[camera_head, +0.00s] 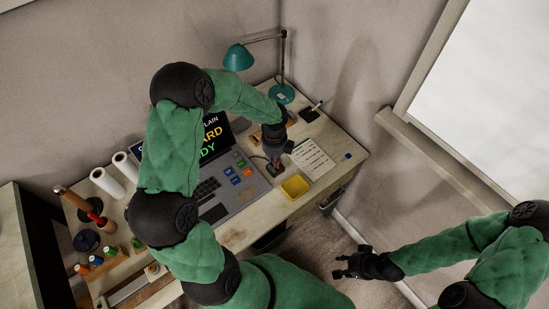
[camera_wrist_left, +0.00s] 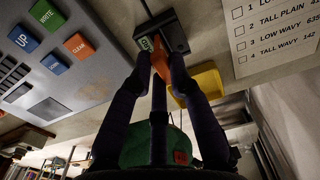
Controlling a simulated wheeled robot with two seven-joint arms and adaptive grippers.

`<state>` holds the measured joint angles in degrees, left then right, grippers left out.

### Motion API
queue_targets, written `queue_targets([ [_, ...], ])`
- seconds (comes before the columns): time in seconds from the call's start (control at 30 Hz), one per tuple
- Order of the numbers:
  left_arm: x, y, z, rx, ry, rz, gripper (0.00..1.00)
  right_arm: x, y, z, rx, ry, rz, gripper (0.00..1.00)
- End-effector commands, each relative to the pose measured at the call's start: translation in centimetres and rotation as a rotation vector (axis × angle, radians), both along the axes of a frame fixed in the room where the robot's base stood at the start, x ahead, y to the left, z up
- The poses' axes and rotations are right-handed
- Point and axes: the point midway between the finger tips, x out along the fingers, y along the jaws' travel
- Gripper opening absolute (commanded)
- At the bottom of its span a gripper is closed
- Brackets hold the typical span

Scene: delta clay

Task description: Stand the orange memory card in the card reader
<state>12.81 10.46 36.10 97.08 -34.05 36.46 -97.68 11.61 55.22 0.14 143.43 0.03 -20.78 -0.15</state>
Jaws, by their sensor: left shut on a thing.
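My left gripper (camera_wrist_left: 160,58) is shut on the orange memory card (camera_wrist_left: 159,69), which shows between its dark fingers in the left wrist view. The card's far end is at the black card reader (camera_wrist_left: 177,36), which carries a small green label. I cannot tell whether the card is inside a slot or only close to the reader. In the head view my left gripper (camera_head: 274,160) points down beside the laptop, and it largely hides the card and reader. My right gripper (camera_head: 342,267) is open and empty, off the front of the desk.
A grey laptop (camera_head: 240,196) with coloured keys lies left of the reader. A yellow tray (camera_head: 295,187) sits in front and a written list (camera_head: 322,161) lies to the right. A teal lamp (camera_head: 240,57) stands behind. Jars and rolls (camera_head: 108,183) crowd the desk's left.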

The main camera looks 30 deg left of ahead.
Motion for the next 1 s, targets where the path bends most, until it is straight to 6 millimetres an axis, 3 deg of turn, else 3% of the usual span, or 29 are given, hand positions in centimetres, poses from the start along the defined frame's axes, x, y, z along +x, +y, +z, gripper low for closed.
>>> queue_targets([
  [1.0,0.0,0.0,-2.1,0.0,0.0,0.001,0.07,0.0,0.0,-1.1,0.0,0.0,0.0,0.4],
])
